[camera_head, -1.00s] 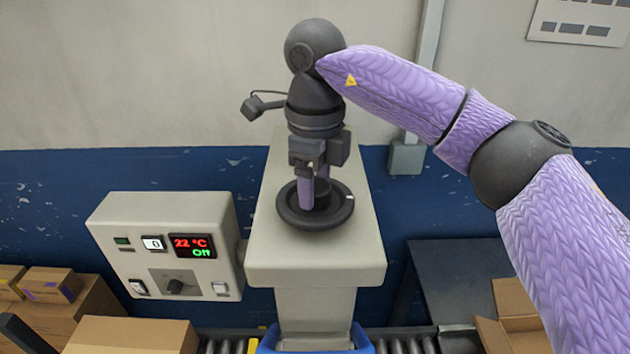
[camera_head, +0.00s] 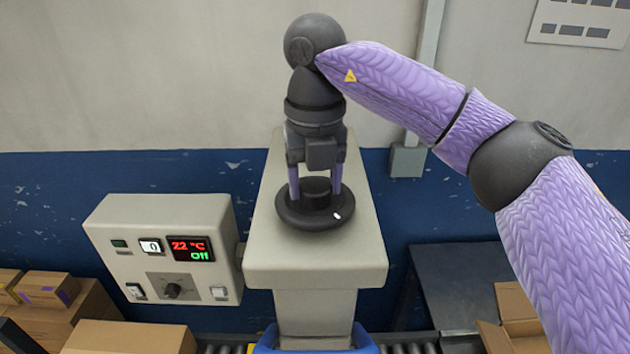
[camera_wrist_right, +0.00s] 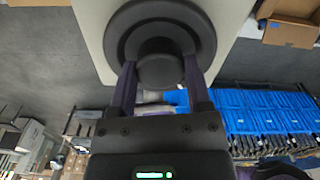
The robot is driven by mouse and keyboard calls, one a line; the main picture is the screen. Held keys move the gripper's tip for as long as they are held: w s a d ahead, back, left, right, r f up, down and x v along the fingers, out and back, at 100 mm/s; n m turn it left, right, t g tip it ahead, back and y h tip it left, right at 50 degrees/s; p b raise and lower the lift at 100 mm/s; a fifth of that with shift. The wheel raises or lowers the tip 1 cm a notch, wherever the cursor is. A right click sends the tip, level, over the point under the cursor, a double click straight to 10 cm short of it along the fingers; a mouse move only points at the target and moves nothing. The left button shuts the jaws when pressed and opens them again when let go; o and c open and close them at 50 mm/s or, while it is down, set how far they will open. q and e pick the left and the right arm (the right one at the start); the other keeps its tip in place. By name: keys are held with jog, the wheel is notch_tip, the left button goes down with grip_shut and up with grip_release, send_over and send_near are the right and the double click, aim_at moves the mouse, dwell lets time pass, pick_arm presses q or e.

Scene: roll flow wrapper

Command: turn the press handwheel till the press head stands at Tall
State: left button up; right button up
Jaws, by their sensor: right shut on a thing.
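The black press handwheel (camera_head: 297,216) lies flat on top of the beige press housing (camera_head: 312,262). A small white mark sits on its rim at the front right. My right gripper (camera_head: 315,190) points down from above, its two purple fingers shut on the handwheel's raised hub, one on each side. In the right wrist view the handwheel (camera_wrist_right: 205,42) shows between and beyond the fingers (camera_wrist_right: 159,72). The press head and any Tall marking cannot be made out. My left gripper is not in view.
A control box (camera_head: 150,225) reading 22 °C and Off stands left of the press. Cardboard boxes (camera_head: 130,337) sit at the lower left, an open carton (camera_head: 515,305) at the lower right. A roller conveyor (camera_head: 405,347) runs below. A dark table (camera_head: 455,275) stands right.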

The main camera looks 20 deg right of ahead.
aim_at(315, 185)
jog(key=m+b, duration=0.1)
jog(key=m, duration=0.5)
jog(key=shift+m, duration=0.3)
dwell(0.4)
jog(key=o, duration=1.3)
jog(key=shift+r, duration=0.1)
notch_tip(315, 185, up, 10)
jog(key=shift+f+p, duration=0.15)
jog(key=shift+p, duration=0.85)
